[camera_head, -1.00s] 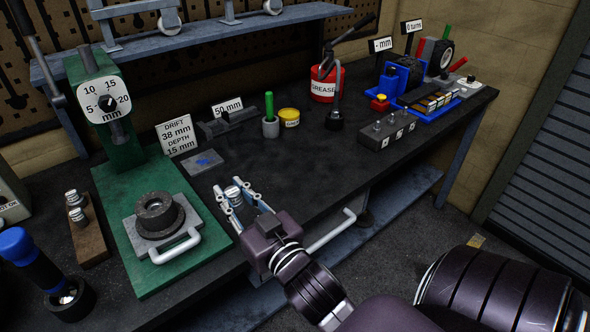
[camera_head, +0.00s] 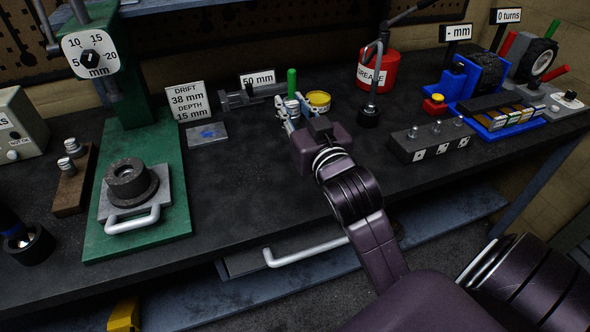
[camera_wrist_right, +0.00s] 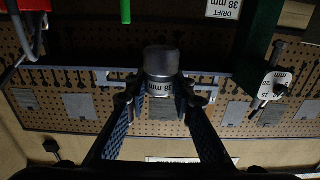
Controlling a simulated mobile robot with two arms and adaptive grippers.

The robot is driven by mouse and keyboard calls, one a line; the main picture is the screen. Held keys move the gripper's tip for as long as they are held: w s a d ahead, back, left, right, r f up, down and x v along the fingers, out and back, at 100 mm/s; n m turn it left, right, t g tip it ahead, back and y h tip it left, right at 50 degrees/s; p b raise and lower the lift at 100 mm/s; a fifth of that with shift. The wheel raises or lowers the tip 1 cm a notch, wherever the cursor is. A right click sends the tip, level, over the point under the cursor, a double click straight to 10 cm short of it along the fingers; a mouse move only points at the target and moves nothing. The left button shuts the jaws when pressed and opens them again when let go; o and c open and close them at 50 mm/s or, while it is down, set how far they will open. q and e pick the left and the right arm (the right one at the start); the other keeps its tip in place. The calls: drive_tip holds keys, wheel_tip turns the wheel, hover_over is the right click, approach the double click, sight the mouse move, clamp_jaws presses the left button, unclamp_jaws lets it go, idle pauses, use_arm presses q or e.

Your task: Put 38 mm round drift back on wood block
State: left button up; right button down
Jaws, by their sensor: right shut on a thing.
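My right gripper (camera_head: 291,114) is shut on the 38 mm round drift (camera_head: 293,108), a short metal cylinder held above the bench. In the right wrist view the drift (camera_wrist_right: 161,67) sits between the two fingertips (camera_wrist_right: 158,100), its "38 mm" label showing. The brown wood block (camera_head: 70,200) lies at the left of the bench, left of the green press; two metal drifts (camera_head: 72,148) stand toward its far end, and its near part looks bare. The gripper is well to the right of the block. My left gripper is not in view.
The green press base (camera_head: 175,205) carries a plate with a dark ring (camera_head: 128,178) between gripper and block. A card (camera_head: 187,100) reads drift 38 mm. A yellow tin (camera_head: 319,101) and red grease can (camera_head: 378,75) stand near the gripper. The front middle bench is clear.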

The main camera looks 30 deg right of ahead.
wheel_tip(320, 180, down, 14)
drive_tip(key=shift+a+r+b, duration=0.1)
drive_tip(key=shift+r+b, duration=0.05)
drive_tip(key=shift+b, duration=0.6)
drive_tip(key=shift+f, duration=2.15)
drive_tip(key=shift+b, duration=0.3)
drive_tip(key=shift+f, duration=0.2)
drive_tip(key=c, duration=1.7)
unclamp_jaws()
drive_tip(key=shift+o, duration=0.2)
